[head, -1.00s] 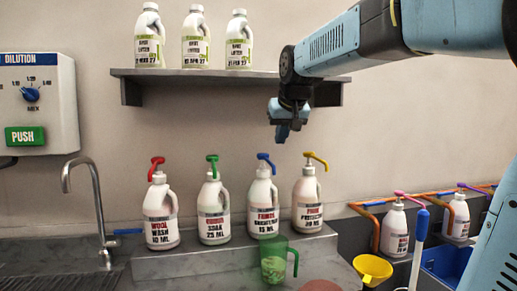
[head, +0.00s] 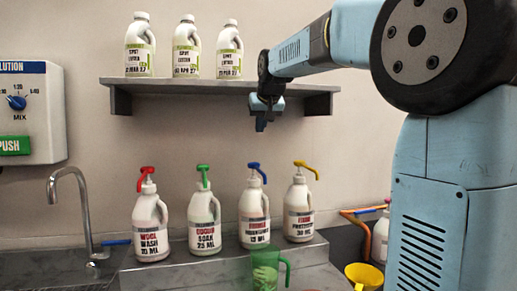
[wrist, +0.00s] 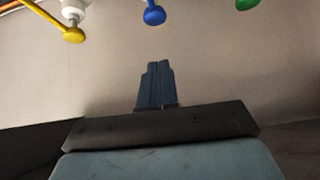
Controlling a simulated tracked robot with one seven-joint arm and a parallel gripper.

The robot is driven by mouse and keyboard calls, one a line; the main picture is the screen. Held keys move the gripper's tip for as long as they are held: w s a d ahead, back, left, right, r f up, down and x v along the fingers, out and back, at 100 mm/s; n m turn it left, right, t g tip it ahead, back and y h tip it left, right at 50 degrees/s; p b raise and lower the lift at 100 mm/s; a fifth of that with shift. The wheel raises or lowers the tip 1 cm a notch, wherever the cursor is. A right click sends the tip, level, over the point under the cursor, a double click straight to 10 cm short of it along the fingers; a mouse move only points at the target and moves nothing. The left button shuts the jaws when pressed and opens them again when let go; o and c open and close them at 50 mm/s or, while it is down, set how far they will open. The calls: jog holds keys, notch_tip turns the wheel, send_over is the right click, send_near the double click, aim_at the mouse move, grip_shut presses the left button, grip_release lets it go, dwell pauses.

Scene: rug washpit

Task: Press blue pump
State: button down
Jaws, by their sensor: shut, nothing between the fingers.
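The blue pump (head: 256,168) tops a white bottle (head: 254,212), third from the left in the row on the grey step. In the wrist view the blue pump head (wrist: 154,15) shows at the top edge, beyond my fingertips. My gripper (head: 261,124) is shut and empty, pointing down. It is above the blue pump, with a clear gap between them in the head view. Its closed blue fingers also show in the wrist view (wrist: 155,85).
Beside the blue pump stand a green pump (head: 203,172) and a yellow pump (head: 305,166); a red pump (head: 146,175) is farther left. A green jug (head: 266,272) stands in front. A shelf (head: 220,99) with white bottles is behind my gripper. A yellow funnel (head: 364,276) is at right.

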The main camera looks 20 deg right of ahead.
send_over(255, 167)
notch_tip(255, 167, down, 7)
jog(key=shift+s+r, duration=0.1)
notch_tip(255, 167, down, 2)
jog(key=shift+f, duration=2.65)
